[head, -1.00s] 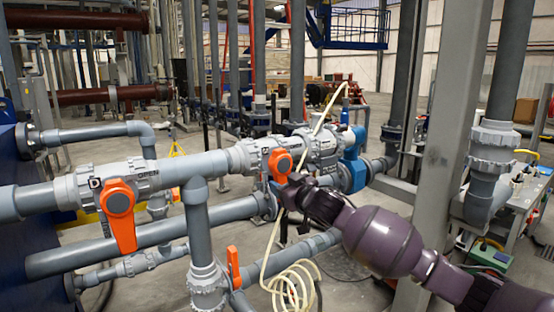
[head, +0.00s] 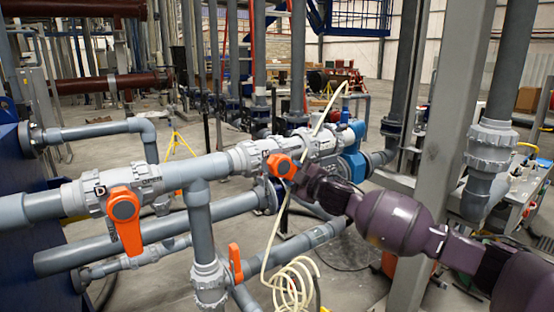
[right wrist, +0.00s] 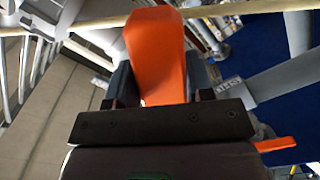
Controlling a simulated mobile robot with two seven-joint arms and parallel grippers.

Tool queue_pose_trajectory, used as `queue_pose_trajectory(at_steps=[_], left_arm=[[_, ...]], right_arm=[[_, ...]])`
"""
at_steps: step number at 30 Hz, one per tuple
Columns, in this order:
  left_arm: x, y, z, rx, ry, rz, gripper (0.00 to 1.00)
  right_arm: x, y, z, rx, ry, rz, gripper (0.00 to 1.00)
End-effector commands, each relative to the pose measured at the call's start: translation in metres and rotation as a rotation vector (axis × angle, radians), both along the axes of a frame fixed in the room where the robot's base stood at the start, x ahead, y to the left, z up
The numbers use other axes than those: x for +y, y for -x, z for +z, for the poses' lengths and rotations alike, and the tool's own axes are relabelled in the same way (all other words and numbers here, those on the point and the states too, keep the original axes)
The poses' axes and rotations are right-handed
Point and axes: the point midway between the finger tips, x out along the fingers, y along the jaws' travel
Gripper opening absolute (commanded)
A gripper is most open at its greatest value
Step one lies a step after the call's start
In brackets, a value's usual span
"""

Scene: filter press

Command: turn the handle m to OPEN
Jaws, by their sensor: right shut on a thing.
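An orange handle (head: 280,165) sits on the middle grey valve of the main pipe, in the head view. The small label beside it is too small to read surely. My right gripper (head: 299,177) is at the handle's lever, just right of and slightly below its hub, and hides most of the lever. In the right wrist view the orange lever (right wrist: 157,50) stands between the dark fingers of my right gripper (right wrist: 158,85), which is shut on it. My left gripper is not in view.
Another orange handle (head: 125,215) hangs down on the left valve, marked D. A smaller orange handle (head: 235,264) stands on the lower pipe. A pale hose (head: 290,285) hangs near the gripped valve. A grey column (head: 440,130) rises behind my right arm.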

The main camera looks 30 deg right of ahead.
Motion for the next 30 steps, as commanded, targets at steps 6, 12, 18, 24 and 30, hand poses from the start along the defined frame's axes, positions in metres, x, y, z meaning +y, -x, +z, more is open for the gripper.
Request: queue_pose_trajectory(at_steps=[6, 12, 18, 24, 30], left_arm=[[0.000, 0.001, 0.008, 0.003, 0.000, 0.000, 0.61], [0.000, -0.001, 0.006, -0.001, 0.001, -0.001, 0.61], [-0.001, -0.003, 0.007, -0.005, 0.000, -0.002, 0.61], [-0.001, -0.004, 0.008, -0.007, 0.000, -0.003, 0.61], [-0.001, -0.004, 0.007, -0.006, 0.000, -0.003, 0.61]], right_arm=[[-0.007, -0.002, 0.019, -0.026, 0.144, -0.005, 0.17], [-0.011, -0.002, 0.029, -0.043, 0.333, -0.006, 0.17], [-0.012, -0.002, 0.036, -0.053, 0.450, -0.004, 0.17], [-0.012, -0.002, 0.048, -0.068, 0.650, -0.006, 0.17], [-0.012, -0.002, 0.049, -0.069, 0.686, -0.004, 0.17]])
